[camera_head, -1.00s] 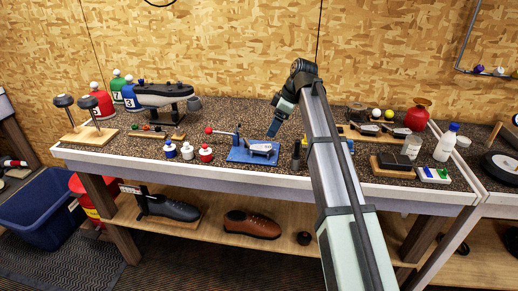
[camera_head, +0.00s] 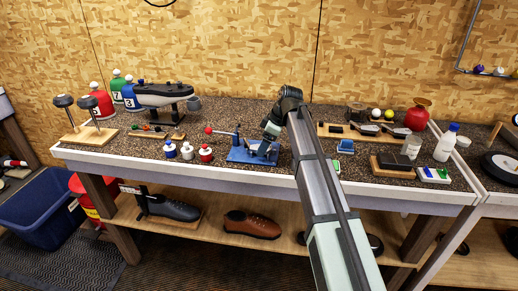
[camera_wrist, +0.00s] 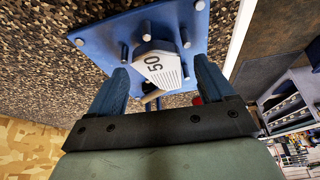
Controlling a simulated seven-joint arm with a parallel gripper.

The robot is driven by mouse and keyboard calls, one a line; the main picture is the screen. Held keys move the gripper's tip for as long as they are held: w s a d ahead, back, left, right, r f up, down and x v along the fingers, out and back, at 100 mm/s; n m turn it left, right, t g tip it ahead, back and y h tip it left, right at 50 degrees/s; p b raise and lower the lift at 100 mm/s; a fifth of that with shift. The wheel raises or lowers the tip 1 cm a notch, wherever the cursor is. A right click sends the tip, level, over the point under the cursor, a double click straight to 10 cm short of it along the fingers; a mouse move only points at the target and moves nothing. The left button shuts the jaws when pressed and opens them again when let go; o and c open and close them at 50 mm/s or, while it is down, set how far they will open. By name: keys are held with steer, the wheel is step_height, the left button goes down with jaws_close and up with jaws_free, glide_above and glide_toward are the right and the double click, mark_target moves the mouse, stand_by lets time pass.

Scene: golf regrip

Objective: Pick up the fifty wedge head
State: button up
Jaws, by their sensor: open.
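The fifty wedge head (camera_wrist: 160,68) is a pale metal club head marked "50" with a grooved face. In the head view, my gripper (camera_head: 268,148) is low over the blue fixture (camera_head: 237,156), and my arm and fingers hide most of the wedge head.
A red-knobbed lever (camera_head: 209,131) stands at the fixture's left. Small bottles (camera_head: 187,151) stand further left. A wooden board with club heads (camera_head: 368,130) lies to the right, with a blue item (camera_head: 345,147) in front of it. The bench's white front edge (camera_head: 250,174) is close.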

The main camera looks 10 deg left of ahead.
steer(key=c, duration=1)
steer(key=shift+c, duration=0.6)
steer(key=shift+r, duration=0.1)
